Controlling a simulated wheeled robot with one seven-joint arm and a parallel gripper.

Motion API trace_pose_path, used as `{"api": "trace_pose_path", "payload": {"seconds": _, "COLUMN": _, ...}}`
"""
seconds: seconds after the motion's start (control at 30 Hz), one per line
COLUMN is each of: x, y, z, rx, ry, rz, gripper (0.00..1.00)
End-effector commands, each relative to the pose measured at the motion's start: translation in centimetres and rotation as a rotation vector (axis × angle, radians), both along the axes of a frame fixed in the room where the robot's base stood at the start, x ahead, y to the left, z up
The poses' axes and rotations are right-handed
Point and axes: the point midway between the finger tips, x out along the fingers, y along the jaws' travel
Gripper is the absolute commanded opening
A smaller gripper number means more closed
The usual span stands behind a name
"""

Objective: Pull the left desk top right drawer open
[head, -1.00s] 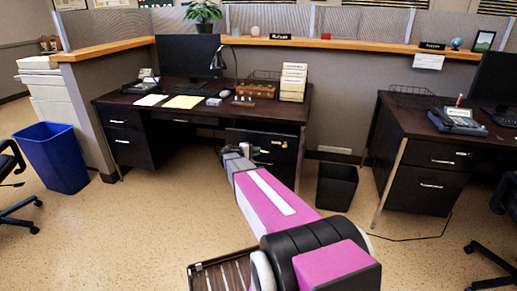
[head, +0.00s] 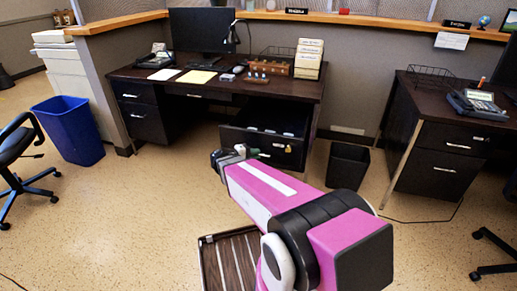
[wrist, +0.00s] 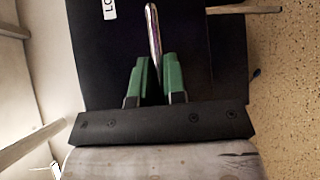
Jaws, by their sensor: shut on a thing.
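The left desk (head: 150,78) stands against the partition in the head view. Its top right drawer (head: 292,150) has a dark front and stands pulled out, with its dark inside visible from above. My gripper (head: 250,153) is at the left part of this front. In the wrist view, the green fingers of my gripper (wrist: 158,75) are shut on the slim metal drawer handle (wrist: 153,30), one on each side. A white label (wrist: 109,9) shows on the dark front.
A black bin (head: 347,165) stands just right of the drawer. A blue bin (head: 68,130) and an office chair (head: 20,155) are at the left. The right desk (head: 440,150) stands beyond the black bin.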

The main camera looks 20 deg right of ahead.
Motion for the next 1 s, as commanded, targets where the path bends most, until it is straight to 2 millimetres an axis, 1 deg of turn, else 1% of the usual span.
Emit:
{"api": "trace_pose_path", "payload": {"seconds": 0.03, "x": -0.50, "y": 0.33, "z": 0.01, "rx": 0.001, "ry": 0.001, "rz": 0.002, "gripper": 0.00}}
{"api": "trace_pose_path", "payload": {"seconds": 0.2, "x": -1.20, "y": 0.82, "z": -0.01, "rx": 0.002, "ry": 0.000, "rz": 0.000, "gripper": 0.00}}
{"api": "trace_pose_path", "payload": {"seconds": 0.6, "x": -1.29, "y": 0.94, "z": -0.06, "rx": 0.002, "ry": -0.001, "rz": 0.000, "gripper": 0.00}}
{"api": "trace_pose_path", "payload": {"seconds": 0.63, "x": -1.29, "y": 0.94, "z": -0.06, "rx": 0.002, "ry": -0.001, "rz": 0.000, "gripper": 0.18}}
{"api": "trace_pose_path", "payload": {"seconds": 0.67, "x": -1.29, "y": 0.94, "z": -0.06, "rx": 0.002, "ry": -0.001, "rz": 0.000, "gripper": 0.22}}
{"api": "trace_pose_path", "payload": {"seconds": 1.0, "x": -1.34, "y": 1.20, "z": 0.01, "rx": 0.001, "ry": 0.000, "rz": 0.001, "gripper": 0.22}}
